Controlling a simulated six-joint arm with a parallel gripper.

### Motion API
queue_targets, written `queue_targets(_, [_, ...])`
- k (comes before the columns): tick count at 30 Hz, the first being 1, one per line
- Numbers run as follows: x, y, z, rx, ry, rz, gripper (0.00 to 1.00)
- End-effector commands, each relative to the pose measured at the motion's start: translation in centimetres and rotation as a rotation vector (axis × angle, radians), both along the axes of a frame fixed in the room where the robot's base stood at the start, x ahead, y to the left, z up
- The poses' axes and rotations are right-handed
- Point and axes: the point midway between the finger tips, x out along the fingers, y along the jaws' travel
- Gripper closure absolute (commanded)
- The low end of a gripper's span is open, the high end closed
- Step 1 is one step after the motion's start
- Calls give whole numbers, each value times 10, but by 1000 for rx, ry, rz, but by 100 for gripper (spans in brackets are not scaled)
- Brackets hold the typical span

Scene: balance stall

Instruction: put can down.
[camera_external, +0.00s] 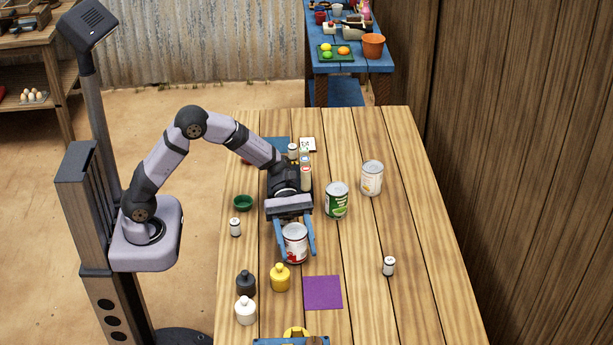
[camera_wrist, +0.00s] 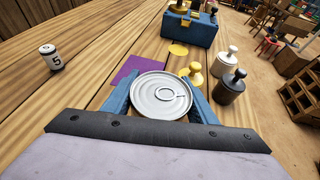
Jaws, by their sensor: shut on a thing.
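A can (camera_external: 294,244) with a white and red label is between the blue fingers of my gripper (camera_external: 296,238). In the wrist view its silver lid with a pull ring (camera_wrist: 161,96) faces up, and my gripper (camera_wrist: 160,100) is shut on its sides. The can looks upright. I cannot tell whether its base touches the wooden table (camera_external: 385,315). A purple square (camera_external: 322,292) lies flat on the table just in front of the can, and also shows in the wrist view (camera_wrist: 125,70).
A green can (camera_external: 336,200) and a white-yellow can (camera_external: 371,178) stand right of my gripper. Black (camera_external: 246,282), yellow (camera_external: 280,277) and white (camera_external: 245,310) knobbed weights stand near the left edge. A small numbered cylinder (camera_external: 389,265) is at right. A blue box (camera_wrist: 189,25) lies beyond.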

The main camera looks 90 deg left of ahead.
Motion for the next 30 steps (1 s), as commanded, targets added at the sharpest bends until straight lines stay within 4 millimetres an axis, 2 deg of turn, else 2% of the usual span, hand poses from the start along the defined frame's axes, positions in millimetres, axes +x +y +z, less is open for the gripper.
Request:
queue_targets(1, [10,-1,-12,1,-7,-7,80])
queue_targets(8, [55,2,-2,0,-8,-3,80])
queue_targets(12, [83,7,20,0,-8,36,80])
queue_targets(18, [118,17,68,0,-9,132,80])
queue_targets(23, [136,24,94,-1,-6,228,80])
queue_targets(30, [142,27,93,-2,-1,326,80])
